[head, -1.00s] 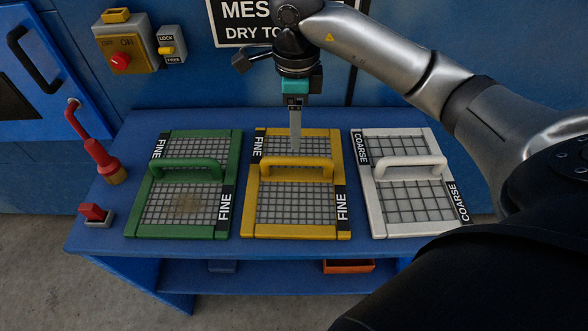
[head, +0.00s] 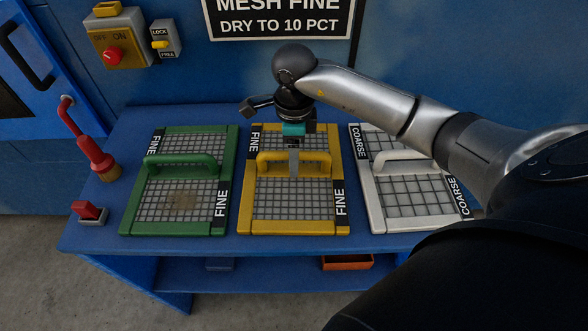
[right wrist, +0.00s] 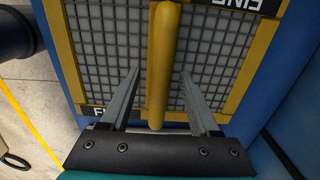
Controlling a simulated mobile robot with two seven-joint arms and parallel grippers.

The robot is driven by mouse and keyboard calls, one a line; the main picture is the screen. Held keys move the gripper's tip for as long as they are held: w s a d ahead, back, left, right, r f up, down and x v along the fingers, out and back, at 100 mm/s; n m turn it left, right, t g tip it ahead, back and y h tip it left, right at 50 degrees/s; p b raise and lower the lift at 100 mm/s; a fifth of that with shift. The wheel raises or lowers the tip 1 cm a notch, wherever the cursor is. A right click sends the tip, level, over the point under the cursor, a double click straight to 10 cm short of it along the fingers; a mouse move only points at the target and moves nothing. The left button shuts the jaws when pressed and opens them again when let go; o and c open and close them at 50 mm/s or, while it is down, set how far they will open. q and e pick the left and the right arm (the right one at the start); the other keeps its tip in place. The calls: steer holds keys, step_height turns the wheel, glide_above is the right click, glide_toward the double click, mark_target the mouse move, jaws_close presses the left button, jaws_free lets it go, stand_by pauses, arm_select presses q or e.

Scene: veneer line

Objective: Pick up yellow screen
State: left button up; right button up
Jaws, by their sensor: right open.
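The yellow screen (head: 294,228) lies flat on the blue bench between the green and white screens. It has grey mesh, two FINE labels and a raised yellow handle (head: 318,163) across its middle. My right gripper (head: 293,172) is over the handle and pointing down. In the right wrist view my right gripper (right wrist: 160,76) is open, with one finger on each side of the handle (right wrist: 163,40). A gap shows between each finger and the handle. The yellow screen's frame (right wrist: 60,55) fills much of that view. My left gripper is not in view.
A green screen (head: 150,228) labelled FINE lies left of the yellow one. A white screen (head: 378,215) labelled COARSE lies to the right, partly behind my arm.

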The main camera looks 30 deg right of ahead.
steer(key=shift+c, duration=0.2)
jaws_close()
steer(key=shift+r, duration=0.1)
stand_by(1.0)
